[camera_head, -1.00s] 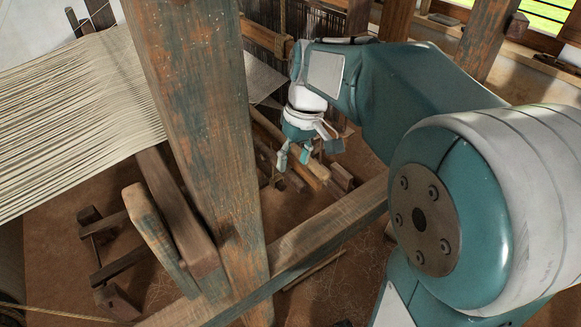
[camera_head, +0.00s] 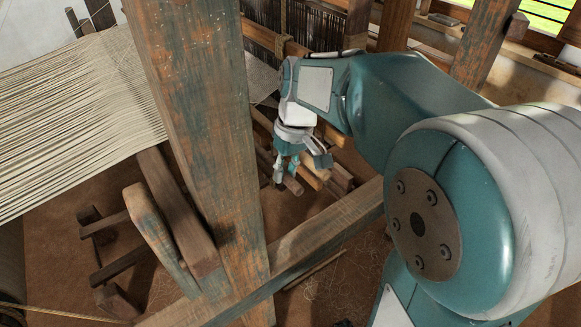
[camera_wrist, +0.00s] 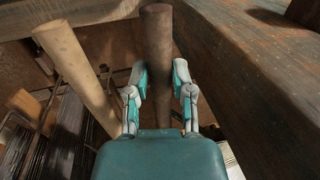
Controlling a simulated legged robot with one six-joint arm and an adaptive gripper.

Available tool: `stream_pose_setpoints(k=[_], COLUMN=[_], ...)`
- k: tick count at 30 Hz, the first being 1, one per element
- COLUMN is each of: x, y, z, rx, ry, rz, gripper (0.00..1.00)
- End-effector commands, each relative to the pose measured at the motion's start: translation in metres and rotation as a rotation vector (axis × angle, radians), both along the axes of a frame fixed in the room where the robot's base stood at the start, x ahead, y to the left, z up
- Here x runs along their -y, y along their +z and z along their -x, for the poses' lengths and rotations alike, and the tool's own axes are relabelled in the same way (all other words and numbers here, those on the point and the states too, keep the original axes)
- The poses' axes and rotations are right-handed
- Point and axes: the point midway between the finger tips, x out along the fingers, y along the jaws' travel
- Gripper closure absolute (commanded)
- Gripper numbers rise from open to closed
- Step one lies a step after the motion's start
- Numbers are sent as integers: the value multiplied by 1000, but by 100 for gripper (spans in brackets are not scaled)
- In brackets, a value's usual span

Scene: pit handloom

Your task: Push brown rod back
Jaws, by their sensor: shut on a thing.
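The brown rod (camera_wrist: 158,45) is a dark, round wooden rod running up the middle of the wrist view. My gripper (camera_wrist: 160,78) is shut on it, with one finger on each side near its far end. In the head view, my gripper (camera_head: 286,172) points down among the rods below the loom, and much of the brown rod is hidden behind it there. A paler rod (camera_wrist: 78,62) lies to the left of the brown one in the wrist view, apart from my fingers.
A thick worn post (camera_head: 200,120) stands left of my gripper. A heavy beam (camera_head: 325,232) crosses in front. Pale warp threads (camera_head: 70,110) stretch at the left. In the wrist view, a broad beam (camera_wrist: 250,60) lies close on the right.

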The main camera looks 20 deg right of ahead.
Motion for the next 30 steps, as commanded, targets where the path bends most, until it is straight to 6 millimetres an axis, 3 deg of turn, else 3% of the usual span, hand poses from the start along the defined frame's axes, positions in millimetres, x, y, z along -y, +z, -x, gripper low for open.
stream_pose_setpoints(k=[6,16,17,18,19,30], x=[-29,-32,-33,-33,-33,-32], y=[-2,-2,-2,-2,-2,-1], z=[11,13,13,13,13,11], rx=[-6,-10,-11,-11,-10,-4], ry=[4,2,2,2,2,1], rz=[0,-2,-2,-2,-1,-2], gripper=[100,100,60,43,35,35])
